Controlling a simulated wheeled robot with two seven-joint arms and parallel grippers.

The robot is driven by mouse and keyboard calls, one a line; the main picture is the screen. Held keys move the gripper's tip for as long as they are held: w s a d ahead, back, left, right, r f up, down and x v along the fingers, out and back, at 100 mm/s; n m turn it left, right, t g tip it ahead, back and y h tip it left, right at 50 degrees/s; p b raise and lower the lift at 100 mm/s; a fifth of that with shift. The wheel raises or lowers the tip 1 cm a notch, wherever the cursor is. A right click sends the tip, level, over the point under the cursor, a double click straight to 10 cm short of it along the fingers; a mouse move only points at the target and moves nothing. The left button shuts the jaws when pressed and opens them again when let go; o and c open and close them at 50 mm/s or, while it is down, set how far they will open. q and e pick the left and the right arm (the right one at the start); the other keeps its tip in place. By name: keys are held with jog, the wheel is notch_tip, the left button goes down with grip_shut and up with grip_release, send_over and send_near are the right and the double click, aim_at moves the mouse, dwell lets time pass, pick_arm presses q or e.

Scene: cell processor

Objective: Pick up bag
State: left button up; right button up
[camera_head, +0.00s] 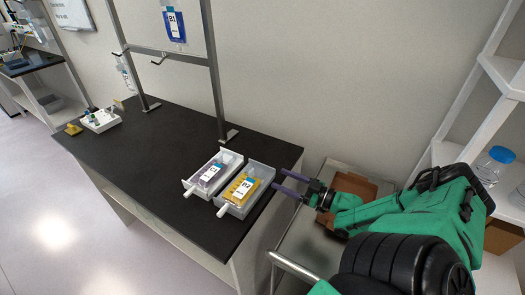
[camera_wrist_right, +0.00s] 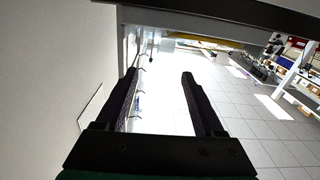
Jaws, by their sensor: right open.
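A yellow bag (camera_head: 241,188) with a white label reading B2 lies in a white tray (camera_head: 262,170) near the table's right edge. A purple bag (camera_head: 210,174) with a white label lies in the tray (camera_head: 231,157) just left of it. A blue bag (camera_head: 174,25) labelled B1 hangs on the metal rack. My right gripper (camera_head: 279,180) is open and empty, its fingers pointing left just right of the yellow bag's tray. In the right wrist view its fingers (camera_wrist_right: 159,75) are apart with nothing between them. My left gripper is out of view.
The black table (camera_head: 150,160) has clear room left of the trays. A small white rack (camera_head: 101,121) of vials stands at its far left. A grey cart (camera_head: 312,240) with a brown box (camera_head: 352,185) is under my right arm. White shelves (camera_head: 505,75) stand at right.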

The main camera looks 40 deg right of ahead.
jog(key=s, duration=0.3)
jog(key=b, duration=0.3)
send_near(253, 172)
jog(key=w, duration=0.1)
jog(key=shift+m, duration=0.3)
jog(key=w, duration=0.1)
jog(key=w+b, duration=0.1)
jog(key=w+a+f+b, duration=0.1)
jog(key=w, duration=0.1)
jog(key=b+x, duration=0.1)
jog(key=x, duration=0.1)
jog(key=b+x, duration=0.1)
jog(key=b, duration=0.1)
jog(key=r+b+x, duration=0.1)
jog(key=x, duration=0.1)
jog(key=shift+w+a+b, duration=0.15)
jog(key=shift+a+b, duration=0.15)
jog(key=shift+a, duration=0.2)
jog(key=shift+r, duration=0.15)
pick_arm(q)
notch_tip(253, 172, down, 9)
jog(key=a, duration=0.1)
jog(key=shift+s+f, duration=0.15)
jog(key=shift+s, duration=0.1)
pick_arm(e)
jog(key=shift+r, duration=0.1)
grip_shut()
